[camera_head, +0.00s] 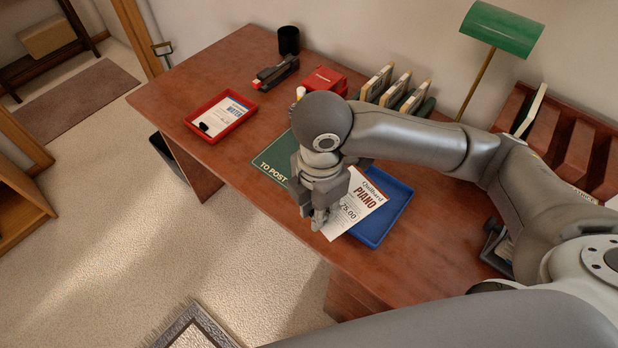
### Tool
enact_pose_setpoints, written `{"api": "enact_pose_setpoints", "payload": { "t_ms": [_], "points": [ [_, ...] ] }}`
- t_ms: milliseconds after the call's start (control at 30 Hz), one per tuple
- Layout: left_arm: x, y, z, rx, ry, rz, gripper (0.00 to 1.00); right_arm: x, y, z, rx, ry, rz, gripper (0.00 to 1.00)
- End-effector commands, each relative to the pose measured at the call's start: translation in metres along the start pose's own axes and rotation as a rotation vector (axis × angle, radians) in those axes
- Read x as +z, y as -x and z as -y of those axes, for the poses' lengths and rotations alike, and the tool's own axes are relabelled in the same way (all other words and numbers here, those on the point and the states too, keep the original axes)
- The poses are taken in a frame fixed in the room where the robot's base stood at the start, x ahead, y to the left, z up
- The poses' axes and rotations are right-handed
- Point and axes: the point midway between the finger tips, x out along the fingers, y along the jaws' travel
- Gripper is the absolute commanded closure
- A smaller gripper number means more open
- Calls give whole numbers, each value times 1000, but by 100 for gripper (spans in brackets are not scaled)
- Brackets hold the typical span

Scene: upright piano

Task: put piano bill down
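The piano bill (367,199) is a white sheet with "PIANO" in red print. It overlaps the left part of a blue tray (385,225) on the desk. I cannot tell whether it touches the tray or is just above it. My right gripper (319,221) points down at the bill's left edge, with its fingers close together on the sheet. The gripper and wrist hide part of the bill's left side. A green "TO POST" mat (274,165) lies left of the gripper, partly covered by my arm. My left gripper is not in view.
A red tray (243,121) with a water bill, a stapler (276,73), a black cup (288,40) and a red box (325,80) stand farther back. A green lamp (502,29) and a wooden rack (560,140) stand at right. The desk's front edge is close to the gripper.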

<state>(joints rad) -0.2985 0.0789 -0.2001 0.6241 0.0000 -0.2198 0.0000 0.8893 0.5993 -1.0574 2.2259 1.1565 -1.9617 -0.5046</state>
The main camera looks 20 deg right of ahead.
Motion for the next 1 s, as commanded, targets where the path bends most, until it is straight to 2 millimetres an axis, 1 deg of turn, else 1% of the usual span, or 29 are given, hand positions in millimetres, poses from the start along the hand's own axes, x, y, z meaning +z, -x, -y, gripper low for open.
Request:
{"api": "enact_pose_setpoints", "payload": {
  "t_ms": [100, 200, 333, 433, 567, 800, 900, 1000],
  "points": [
    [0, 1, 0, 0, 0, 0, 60, -6, -1, 0, 0, 120, -6, 100],
    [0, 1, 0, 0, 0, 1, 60, -9, -1, 0, 0, 191, -6, 100],
    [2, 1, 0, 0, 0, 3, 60, -10, -2, -1, 1, 241, -7, 100],
    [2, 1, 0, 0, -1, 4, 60, -8, -7, -10, -1, 251, -7, 100],
    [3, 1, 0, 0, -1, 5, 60, 0, -18, -35, -2, 250, -7, 100],
    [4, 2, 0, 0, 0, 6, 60, 16, -42, -86, -2, 250, -6, 100],
    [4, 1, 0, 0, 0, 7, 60, 21, -64, -102, -4, 250, -7, 100],
    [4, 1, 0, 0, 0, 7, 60, 24, -79, -115, -2, 251, -7, 100]
  ]
}}
